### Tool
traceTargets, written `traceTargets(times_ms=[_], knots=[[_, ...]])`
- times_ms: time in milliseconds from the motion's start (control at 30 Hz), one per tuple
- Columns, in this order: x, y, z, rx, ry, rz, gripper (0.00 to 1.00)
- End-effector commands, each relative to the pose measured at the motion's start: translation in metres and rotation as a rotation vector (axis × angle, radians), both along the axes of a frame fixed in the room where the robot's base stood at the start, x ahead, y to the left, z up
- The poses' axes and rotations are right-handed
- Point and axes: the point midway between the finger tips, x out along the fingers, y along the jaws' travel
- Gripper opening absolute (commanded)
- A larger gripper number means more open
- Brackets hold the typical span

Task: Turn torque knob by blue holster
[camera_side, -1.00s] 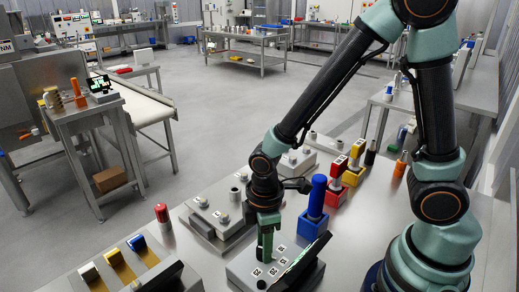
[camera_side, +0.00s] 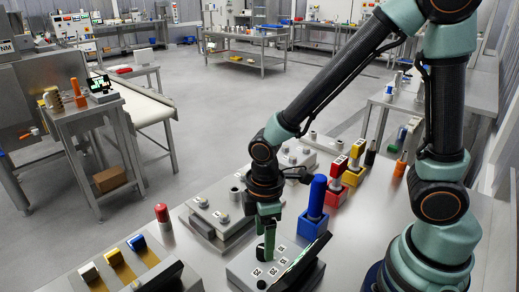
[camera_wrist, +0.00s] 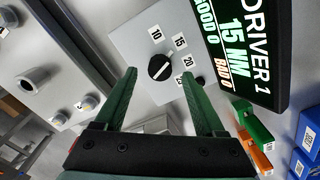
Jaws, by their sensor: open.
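The torque knob (camera_wrist: 160,67) is a round black dial with a white pointer bar, on a grey controller plate (camera_wrist: 130,38) with number labels including 10, 15, 20 and 25. The bar lies slanted, lower left to upper right. My gripper (camera_wrist: 158,77) is open, its green fingers on either side of the knob in the wrist view; contact cannot be told. In the side view my gripper (camera_side: 267,242) points down over the grey controller box (camera_side: 244,268). The blue holster (camera_side: 313,224) with its blue tool stands just behind and right of the box.
A tilted display (camera_wrist: 240,45) beside the knob reads DRIVER 1, 15 NM, GOOD 0, BAD 0. Red (camera_side: 335,193) and yellow (camera_side: 353,176) holsters stand farther back. Grey fixtures (camera_side: 215,218) lie left of my gripper. Bare table shows right of the blue holster.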

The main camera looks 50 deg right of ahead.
Motion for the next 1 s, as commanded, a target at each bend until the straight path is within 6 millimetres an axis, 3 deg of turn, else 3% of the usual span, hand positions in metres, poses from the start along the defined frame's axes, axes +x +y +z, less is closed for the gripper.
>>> traceTargets(times_ms=[300, 500, 1000], knots=[[0.001, 0.000, 0.062, 0.003, -0.007, 0.000, 0.72], [0.001, 0.000, 0.089, 0.001, -0.003, 0.000, 0.72], [0.000, -0.001, 0.098, 0.001, -0.003, -0.007, 0.72]])
